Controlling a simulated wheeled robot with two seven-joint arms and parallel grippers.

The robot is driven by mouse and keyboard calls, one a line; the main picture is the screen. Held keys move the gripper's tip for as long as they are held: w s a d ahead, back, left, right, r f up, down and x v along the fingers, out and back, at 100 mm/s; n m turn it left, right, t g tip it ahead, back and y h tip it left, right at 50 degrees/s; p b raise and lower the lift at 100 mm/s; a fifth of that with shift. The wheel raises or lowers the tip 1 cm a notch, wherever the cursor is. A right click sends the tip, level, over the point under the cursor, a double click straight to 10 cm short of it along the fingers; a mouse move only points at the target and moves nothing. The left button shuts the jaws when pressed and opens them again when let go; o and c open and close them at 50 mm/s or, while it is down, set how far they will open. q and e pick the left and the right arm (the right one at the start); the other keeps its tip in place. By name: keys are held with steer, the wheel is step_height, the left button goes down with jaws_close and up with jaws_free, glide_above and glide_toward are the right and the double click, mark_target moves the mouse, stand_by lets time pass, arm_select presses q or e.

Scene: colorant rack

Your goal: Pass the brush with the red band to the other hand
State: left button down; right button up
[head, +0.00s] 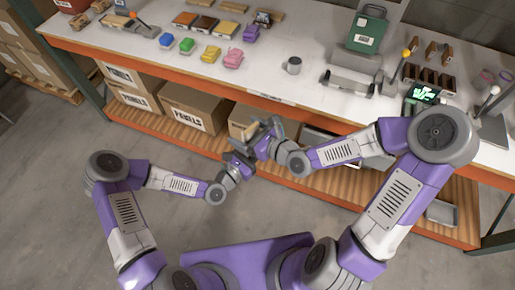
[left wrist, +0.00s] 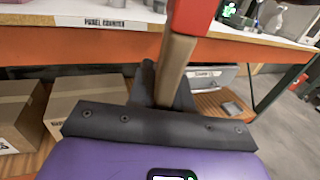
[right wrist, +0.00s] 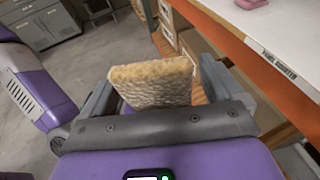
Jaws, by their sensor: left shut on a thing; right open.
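The brush with the red band shows in the left wrist view as a wooden handle (left wrist: 174,65) with a red band (left wrist: 190,15) at the top edge. My left gripper (left wrist: 164,90) is shut on the handle. In the right wrist view the brush's pale tan bristles (right wrist: 152,82) stand between the fingers of my right gripper (right wrist: 155,88), which is open with a finger on either side. In the head view my left gripper (head: 238,160) and right gripper (head: 268,130) are close together in front of the bench. The brush is hard to make out there.
The white bench top (head: 330,105) has an orange front edge just beyond the grippers. It carries several coloured blocks (head: 210,54), a grey mug (head: 293,65) and a green machine (head: 367,30). Cardboard boxes (head: 195,105) sit on the lower shelf. The floor on my side is clear.

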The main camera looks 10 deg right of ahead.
step_height(320, 180, up, 12)
steer(key=w+n+t, duration=0.2)
steer(key=w+d+f+h, duration=0.2)
steer(key=d+f+h, duration=0.3)
steer(key=d, duration=0.4)
steer(key=s+d+f+n+g+h, duration=0.2)
steer(key=f+n, duration=0.2)
steer(key=f, duration=0.3)
steer(key=s+d+f+n+g+h, duration=0.1)
steer(key=s+d+f+n+g, duration=0.2)
steer(key=f, duration=0.4)
steer(key=s+a+f+n+g+y, duration=0.1)
steer(key=s+a+f+n+g, duration=0.2)
steer(key=s+f+n, duration=0.5)
steer(key=s+a+f+n+g+y, duration=0.1)
steer(key=s+a+f+n+g, duration=0.3)
steer(key=f, duration=0.9)
steer(key=s+a+n, duration=0.2)
steer(key=s+n, duration=0.2)
steer(key=shift+s+g+y, duration=0.3)
steer(key=shift+s+y, duration=0.1)
